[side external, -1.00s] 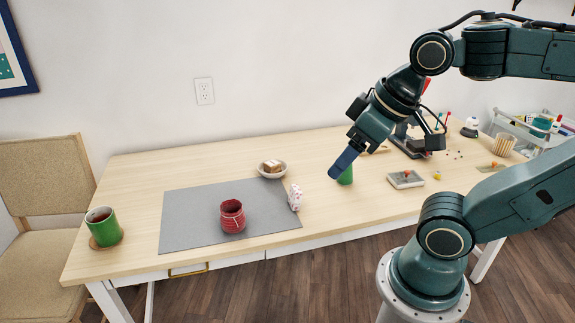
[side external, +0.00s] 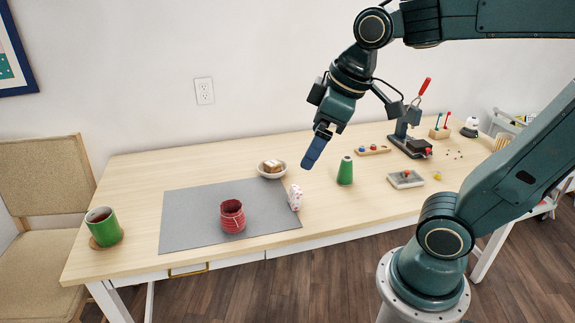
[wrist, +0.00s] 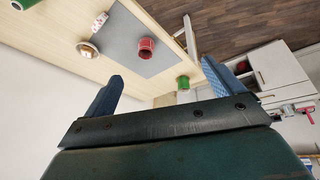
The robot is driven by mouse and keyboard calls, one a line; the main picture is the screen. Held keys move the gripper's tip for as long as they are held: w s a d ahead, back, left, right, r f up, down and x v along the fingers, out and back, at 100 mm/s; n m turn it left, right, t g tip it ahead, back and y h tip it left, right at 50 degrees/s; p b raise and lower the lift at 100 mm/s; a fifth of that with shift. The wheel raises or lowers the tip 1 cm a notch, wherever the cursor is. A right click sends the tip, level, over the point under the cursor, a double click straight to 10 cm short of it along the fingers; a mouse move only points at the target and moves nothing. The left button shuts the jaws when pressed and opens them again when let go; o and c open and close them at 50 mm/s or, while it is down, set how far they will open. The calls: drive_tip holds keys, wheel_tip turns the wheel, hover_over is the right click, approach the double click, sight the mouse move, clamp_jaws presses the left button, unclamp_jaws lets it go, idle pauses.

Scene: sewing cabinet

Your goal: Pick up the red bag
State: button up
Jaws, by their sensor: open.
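The red bag (side external: 232,216) sits upright on the grey mat (side external: 185,220), with a pale cord around it. It also shows in the wrist view (wrist: 147,47), on the mat, beyond my fingers. My gripper (side external: 308,162) is in the air above the table, to the right of the bag and well above it. In the wrist view its two blue fingers (wrist: 158,85) are spread apart with nothing between them.
A white spotted item (side external: 295,198) stands at the mat's right edge. A small bowl (side external: 272,170) is behind the mat. The mat around the bag is clear.

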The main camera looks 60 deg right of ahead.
drive_tip(key=w+d+f+n+g, duration=0.1)
drive_tip(key=w+n, duration=0.3)
drive_tip(key=w, duration=0.5)
drive_tip(key=n+g, duration=0.4)
drive_tip(key=n, duration=0.7)
hover_over(232, 212)
drive_tip(key=s+a, duration=0.2)
drive_tip(key=a, duration=0.1)
wheel_tip(232, 212, down, 19)
wheel_tip(232, 212, down, 9)
drive_tip(key=shift+s+d, duration=0.15)
drive_tip(key=shift+f, duration=0.1)
drive_tip(key=shift+f, duration=2.5)
drive_tip(key=shift+c, duration=0.2)
drive_tip(key=c, duration=1)
